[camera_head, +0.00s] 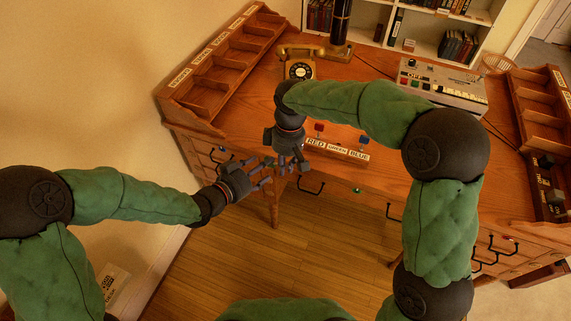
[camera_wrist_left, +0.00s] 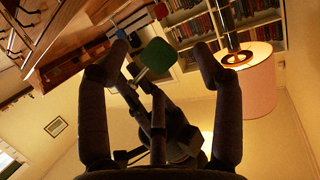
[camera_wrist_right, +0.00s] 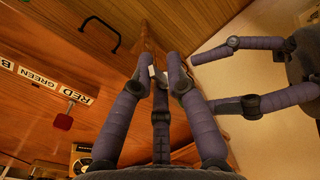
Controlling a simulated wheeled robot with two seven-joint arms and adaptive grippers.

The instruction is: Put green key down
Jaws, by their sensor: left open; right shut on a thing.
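The green key (camera_wrist_left: 156,56) shows in the left wrist view as a green square head on a thin grey stem. My right gripper (camera_head: 291,167) is shut on it; in the right wrist view a small pale piece shows between its fingertips (camera_wrist_right: 154,72). In the head view I cannot make the key out. The right gripper hangs in front of the desk's front edge. The key holder (camera_head: 336,149) is labelled RED, GREEN, BLUE. A red key (camera_head: 319,127) and a blue key (camera_head: 364,139) stand in it; no key shows at GREEN. My left gripper (camera_head: 262,176) is open and empty, close to the right one.
The wooden desk (camera_head: 374,101) has drawers with black handles (camera_head: 311,187) and a small green spot (camera_head: 357,190) on its front. A telephone (camera_head: 299,70), a grey console (camera_head: 444,86) and labelled compartments (camera_head: 217,73) stand around the desktop. My right arm crosses above the desk.

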